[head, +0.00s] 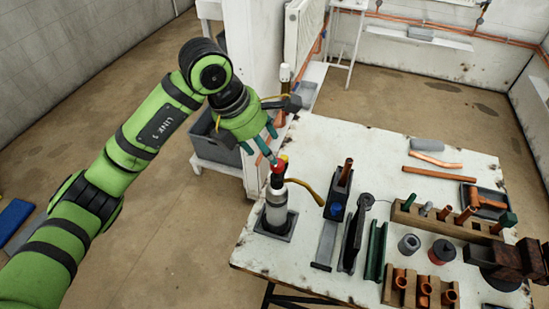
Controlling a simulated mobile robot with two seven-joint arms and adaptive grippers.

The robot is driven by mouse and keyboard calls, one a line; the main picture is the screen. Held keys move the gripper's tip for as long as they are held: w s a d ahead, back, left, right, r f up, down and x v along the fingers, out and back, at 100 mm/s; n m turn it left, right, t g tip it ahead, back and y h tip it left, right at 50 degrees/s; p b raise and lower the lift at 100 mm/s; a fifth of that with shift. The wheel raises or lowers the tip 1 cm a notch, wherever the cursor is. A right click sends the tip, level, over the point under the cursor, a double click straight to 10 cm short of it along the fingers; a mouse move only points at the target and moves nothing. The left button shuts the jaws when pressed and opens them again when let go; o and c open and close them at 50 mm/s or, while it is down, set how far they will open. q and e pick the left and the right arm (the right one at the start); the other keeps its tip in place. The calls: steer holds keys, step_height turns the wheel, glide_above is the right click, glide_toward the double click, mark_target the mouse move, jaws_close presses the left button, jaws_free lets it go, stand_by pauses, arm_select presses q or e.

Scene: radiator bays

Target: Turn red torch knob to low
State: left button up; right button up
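The torch is an upright pale cylinder (277,208) with a dark top, standing in a dark square holder (270,229) near the table's left edge. Its red knob (282,161) sits at the top, with a yellow-brown curved nozzle or hose (308,189) reaching right. My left gripper (271,152) comes down from the upper left, its teal fingertips right at the red knob. I cannot tell whether they touch it or how far they are closed. The knob's setting and any low mark are too small to read. My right gripper is not in view.
The white worktable (375,145) holds upright dark tools (351,235), a wooden rack with copper pipe pieces (440,220), fittings (424,290) and a spool (441,252) to the right. A radiator (303,35) and a grey bin (212,145) stand behind. The table's back left is clear.

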mark_target(277, 167)
arm_select(q)
steer(key=p+x, duration=0.3)
steer(key=x, duration=0.2)
steer(key=shift+d+f, duration=0.25)
steer(key=shift+d, duration=0.05)
steer(key=shift+w+d+f, duration=0.1)
steer(key=shift+f, duration=0.35)
jaws_close()
